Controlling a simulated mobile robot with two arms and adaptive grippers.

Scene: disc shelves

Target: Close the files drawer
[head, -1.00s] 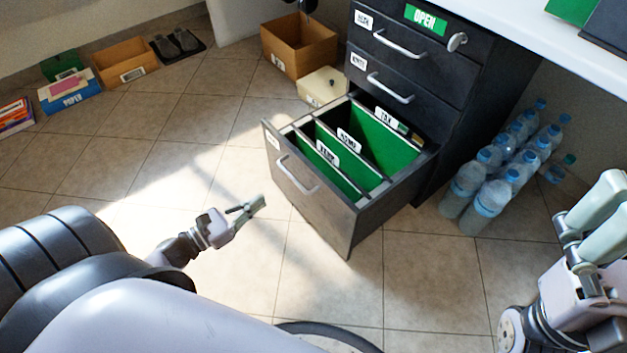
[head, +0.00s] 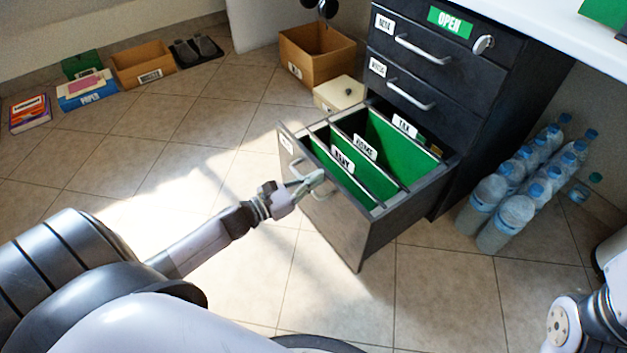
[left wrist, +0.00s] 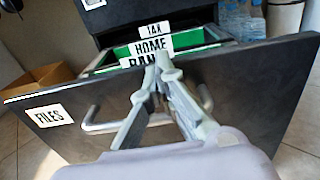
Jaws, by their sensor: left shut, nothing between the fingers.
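The files drawer (head: 345,215) is the lowest drawer of the dark cabinet (head: 440,75) and stands pulled out, with green hanging folders (head: 385,150) inside. In the left wrist view its front (left wrist: 235,90) fills the middle, with a "FILES" label (left wrist: 49,115) and a metal handle (left wrist: 100,125). My left gripper (head: 316,181) is shut and empty, close in front of the drawer front by the handle; it also shows in the left wrist view (left wrist: 163,62). I cannot tell whether it touches the front. My right arm shows at the right edge, but its fingers are out of frame.
Several water bottles (head: 520,190) stand on the floor right of the cabinet. A cardboard box (head: 315,55) and a cream box (head: 338,93) stand behind the drawer. Two closed drawers are above. The tiled floor at left is mostly clear.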

